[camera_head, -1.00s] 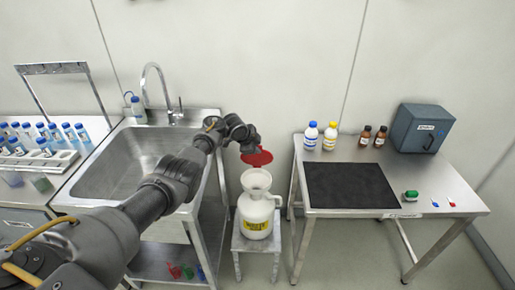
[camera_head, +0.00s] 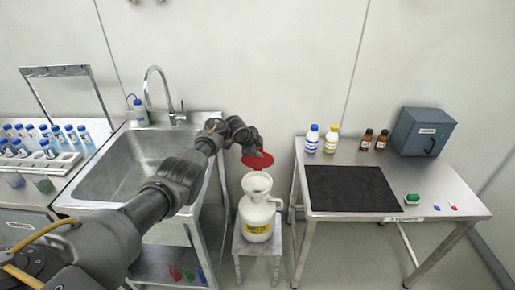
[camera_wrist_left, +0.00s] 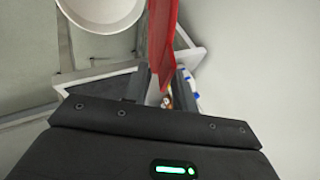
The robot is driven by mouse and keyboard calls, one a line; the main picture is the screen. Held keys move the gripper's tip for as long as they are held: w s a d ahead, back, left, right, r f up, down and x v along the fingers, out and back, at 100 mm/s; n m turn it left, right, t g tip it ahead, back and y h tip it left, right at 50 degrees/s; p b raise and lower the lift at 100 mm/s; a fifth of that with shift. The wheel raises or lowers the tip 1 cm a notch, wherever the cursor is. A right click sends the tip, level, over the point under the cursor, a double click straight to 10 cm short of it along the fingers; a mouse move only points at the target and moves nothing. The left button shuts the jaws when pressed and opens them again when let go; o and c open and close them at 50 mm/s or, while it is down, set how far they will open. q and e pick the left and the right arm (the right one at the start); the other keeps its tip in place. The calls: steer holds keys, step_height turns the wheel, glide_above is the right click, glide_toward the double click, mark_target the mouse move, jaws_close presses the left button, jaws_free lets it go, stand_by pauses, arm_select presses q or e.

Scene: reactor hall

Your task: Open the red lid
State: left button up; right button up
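The red lid (camera_head: 258,161) stands raised behind the white funnel (camera_head: 256,183) on top of the white jug (camera_head: 257,217) with a yellow label. The funnel's mouth is uncovered. My left gripper (camera_head: 254,149) is at the upper part of the lid. In the left wrist view, the lid (camera_wrist_left: 162,40) shows nearly edge-on and reaches between the two fingers of my left gripper (camera_wrist_left: 162,88). A gap shows between the fingers, so they look open around the lid. The funnel's rim (camera_wrist_left: 100,18) is at the upper left there. My right gripper is not in view.
The jug stands on a small metal stool (camera_head: 257,245) between the sink (camera_head: 133,165) and a metal table (camera_head: 450,195). The table bears a black mat (camera_head: 352,188), bottles and a blue-grey box (camera_head: 422,132). The wall is close behind.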

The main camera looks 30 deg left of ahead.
arm_select(q)
steer(key=p+v, duration=0.1)
steer(key=v, duration=1)
steer(key=shift+d, duration=0.1)
